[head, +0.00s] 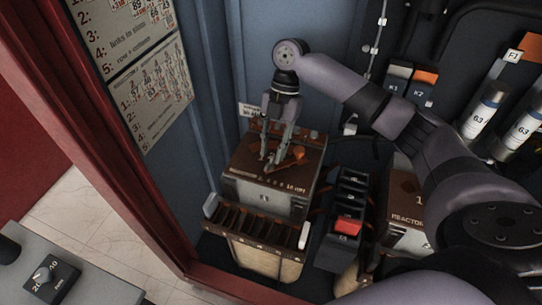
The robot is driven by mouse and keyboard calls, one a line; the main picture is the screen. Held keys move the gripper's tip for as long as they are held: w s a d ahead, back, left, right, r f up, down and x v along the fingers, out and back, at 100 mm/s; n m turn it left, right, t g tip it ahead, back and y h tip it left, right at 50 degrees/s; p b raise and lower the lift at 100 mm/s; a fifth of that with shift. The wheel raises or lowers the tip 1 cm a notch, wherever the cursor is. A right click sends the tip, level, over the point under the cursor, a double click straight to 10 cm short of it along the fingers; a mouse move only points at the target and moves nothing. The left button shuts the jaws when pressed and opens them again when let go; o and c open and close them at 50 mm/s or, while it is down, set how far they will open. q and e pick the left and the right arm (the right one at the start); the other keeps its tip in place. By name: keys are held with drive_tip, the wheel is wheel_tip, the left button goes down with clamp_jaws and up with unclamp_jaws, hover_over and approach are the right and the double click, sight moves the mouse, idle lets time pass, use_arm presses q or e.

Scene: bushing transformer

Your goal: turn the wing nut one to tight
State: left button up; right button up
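My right gripper (270,158) points down over the brown top of a box-shaped transformer (262,195) marked "10" on its front edge. Its two fingers straddle or stand close to small parts on that top. The gap between the fingertips is too small to judge. An orange-copper piece (298,153) lies just right of the fingertips; I cannot tell whether it is a wing nut or a link. Wing nut one is not clearly made out and may be hidden by the fingers. My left gripper is not in view.
A dark terminal strip (257,225) runs in front of the transformer. A block with a red switch (347,227) and a reactor box (405,205) stand to the right. Instruction plates (150,95) hang on the left wall. A red cabinet frame (125,195) borders the left.

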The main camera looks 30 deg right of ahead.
sight(271, 160)
drive_tip(key=shift+x, duration=1.1)
drive_tip(key=shift+a+f, duration=0.1)
drive_tip(key=shift+f, duration=0.25)
drive_tip(key=shift+a, duration=0.1)
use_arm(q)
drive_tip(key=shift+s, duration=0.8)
use_arm(e)
clamp_jaws()
